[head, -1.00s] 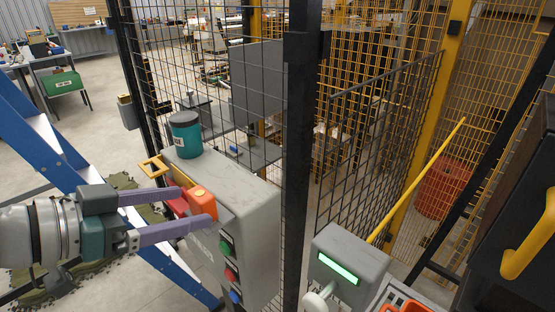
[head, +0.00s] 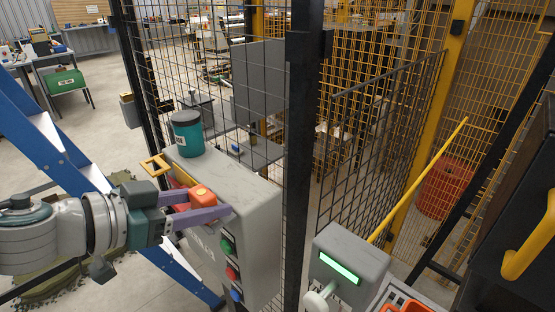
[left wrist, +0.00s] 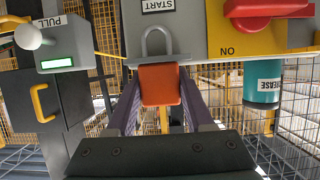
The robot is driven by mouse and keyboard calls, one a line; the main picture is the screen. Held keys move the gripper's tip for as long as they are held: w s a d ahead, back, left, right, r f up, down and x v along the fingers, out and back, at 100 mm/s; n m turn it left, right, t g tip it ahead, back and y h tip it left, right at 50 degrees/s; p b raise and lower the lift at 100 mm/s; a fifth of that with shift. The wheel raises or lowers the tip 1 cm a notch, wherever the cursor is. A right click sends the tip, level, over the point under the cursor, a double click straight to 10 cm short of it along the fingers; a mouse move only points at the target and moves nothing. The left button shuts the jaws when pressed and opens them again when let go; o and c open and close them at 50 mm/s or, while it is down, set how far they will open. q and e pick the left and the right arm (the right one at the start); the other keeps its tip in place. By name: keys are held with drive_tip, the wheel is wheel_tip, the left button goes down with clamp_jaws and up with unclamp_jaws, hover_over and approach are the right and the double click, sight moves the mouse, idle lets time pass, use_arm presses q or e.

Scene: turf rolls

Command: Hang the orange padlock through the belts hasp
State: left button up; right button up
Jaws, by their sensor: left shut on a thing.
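My left gripper (head: 212,203) reaches in from the left and is shut on the orange padlock (head: 203,194) at the grey control box. In the left wrist view the padlock's orange body (left wrist: 159,86) sits between the purple fingers, its grey shackle (left wrist: 156,42) pointing away from the gripper. The shackle lies over the box face, beside a yellow plate (left wrist: 228,42) with a red handle (left wrist: 262,10). I cannot tell whether the shackle passes through anything. No belts label is readable. My right gripper is not in view.
A teal can (head: 187,133) stands on the control box (head: 240,195); green, red and blue buttons line its front. A black post (head: 298,150) and mesh fence stand behind. A blue ladder (head: 50,140) is at left. A grey unit with a green display (head: 340,267) stands at right.

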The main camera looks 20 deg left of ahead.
use_arm(q)
clamp_jaws()
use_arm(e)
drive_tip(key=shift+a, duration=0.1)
